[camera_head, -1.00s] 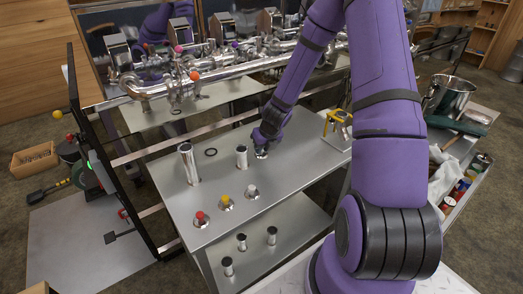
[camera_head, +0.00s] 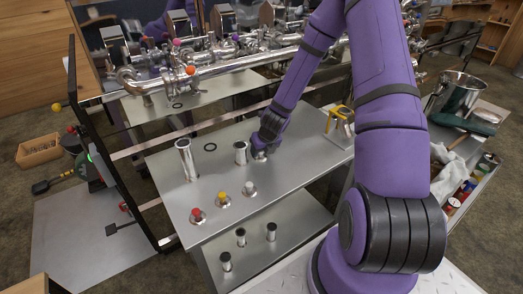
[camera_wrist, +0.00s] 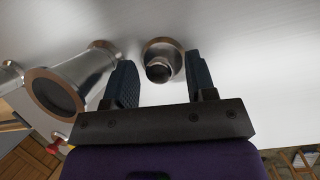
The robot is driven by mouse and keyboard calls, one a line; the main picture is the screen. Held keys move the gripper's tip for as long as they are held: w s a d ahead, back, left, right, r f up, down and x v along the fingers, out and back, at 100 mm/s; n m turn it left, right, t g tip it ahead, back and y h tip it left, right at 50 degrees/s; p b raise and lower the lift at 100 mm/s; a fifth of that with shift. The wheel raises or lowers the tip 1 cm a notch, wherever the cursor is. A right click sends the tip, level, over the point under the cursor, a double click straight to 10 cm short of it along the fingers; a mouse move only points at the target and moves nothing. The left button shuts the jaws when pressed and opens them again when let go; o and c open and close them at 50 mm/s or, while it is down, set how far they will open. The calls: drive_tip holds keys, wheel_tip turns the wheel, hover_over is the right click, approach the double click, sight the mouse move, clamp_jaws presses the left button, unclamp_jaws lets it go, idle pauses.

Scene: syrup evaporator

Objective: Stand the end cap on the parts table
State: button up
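The end cap (camera_wrist: 162,60) is a small shiny metal piece with a round flange and a narrower stub. My gripper (camera_head: 260,150) is low over the table there, right of a short metal tube (camera_head: 241,153). In the wrist view my gripper's fingers (camera_wrist: 158,68) are apart, with the cap between and just beyond their tips. The right finger is very close to the flange; I cannot tell whether they touch. In the head view my gripper partly hides the cap.
A taller tube (camera_head: 185,160), a dark ring (camera_head: 210,147) and pieces with red (camera_head: 197,215), yellow (camera_head: 222,199) and pale (camera_head: 250,189) tops stand on the table. A yellow-topped stand (camera_head: 340,122) is at the right. The front right of the tabletop is clear.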

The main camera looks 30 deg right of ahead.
drive_tip(key=s+a+r+n, duration=0.35)
drive_tip(key=r+n, duration=0.25)
drive_tip(key=r, duration=0.4)
drive_tip(key=s+a+r+n, duration=0.2)
drive_tip(key=s+r+n, duration=0.3)
drive_tip(key=r, duration=0.5)
drive_tip(key=s+a+r+n, duration=0.2)
drive_tip(key=a+r+n, duration=0.1)
drive_tip(key=r+n, duration=0.55)
drive_tip(key=s+r+n, duration=0.6)
drive_tip(key=s+n, duration=0.3)
drive_tip(key=s+r+n, duration=0.7)
drive_tip(key=s+n, duration=0.2)
drive_tip(key=s, duration=0.1)
drive_tip(key=shift+s+a+t+h, duration=0.3)
drive_tip(key=shift+a+t, duration=0.1)
drive_tip(key=shift+a, duration=0.05)
